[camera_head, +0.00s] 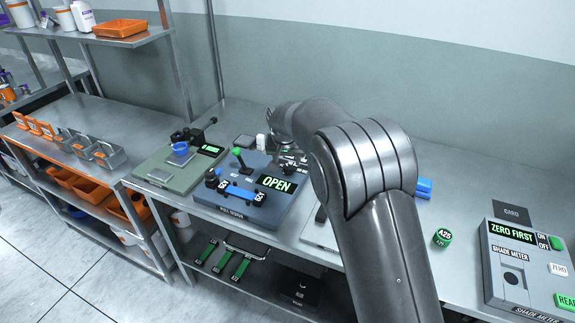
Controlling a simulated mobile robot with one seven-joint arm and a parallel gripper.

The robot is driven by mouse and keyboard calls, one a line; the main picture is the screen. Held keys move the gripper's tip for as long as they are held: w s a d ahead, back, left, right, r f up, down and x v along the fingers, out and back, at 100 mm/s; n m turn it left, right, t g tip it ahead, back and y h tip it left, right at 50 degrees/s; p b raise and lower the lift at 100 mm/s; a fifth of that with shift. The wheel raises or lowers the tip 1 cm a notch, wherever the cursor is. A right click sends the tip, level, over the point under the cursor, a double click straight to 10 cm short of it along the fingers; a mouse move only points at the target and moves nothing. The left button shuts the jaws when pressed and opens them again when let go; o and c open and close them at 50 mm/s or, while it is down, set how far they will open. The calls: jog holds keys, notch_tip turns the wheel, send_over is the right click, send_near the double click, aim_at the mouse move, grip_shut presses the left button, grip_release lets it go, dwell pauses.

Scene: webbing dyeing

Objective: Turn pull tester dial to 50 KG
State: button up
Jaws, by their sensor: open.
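The pull tester (207,193) is a blue-grey unit on the steel bench, left of my arm. Its display (277,184) reads OPEN in green. A blue strip (241,193) lies across its front between two dark clamps. A lever with a green knob (237,152) stands behind the strip. My gripper (290,160) is small and partly hidden by my own arm, over the back right of the tester. It is open. I cannot make out the dial or its setting; dark parts with small white marks show near the gripper.
A green-grey unit (157,186) with a small blue cup stands left of the tester. A shade meter (500,277) reading ZERO FIRST stands at the right. A round green A25 piece (442,237) and blue pieces (424,187) lie right of my arm. Bare bench lies between.

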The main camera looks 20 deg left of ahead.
aim_at(288, 167)
jog(key=shift+x, duration=2)
jog(key=shift+c, duration=0.4)
jog(key=c, duration=0.9)
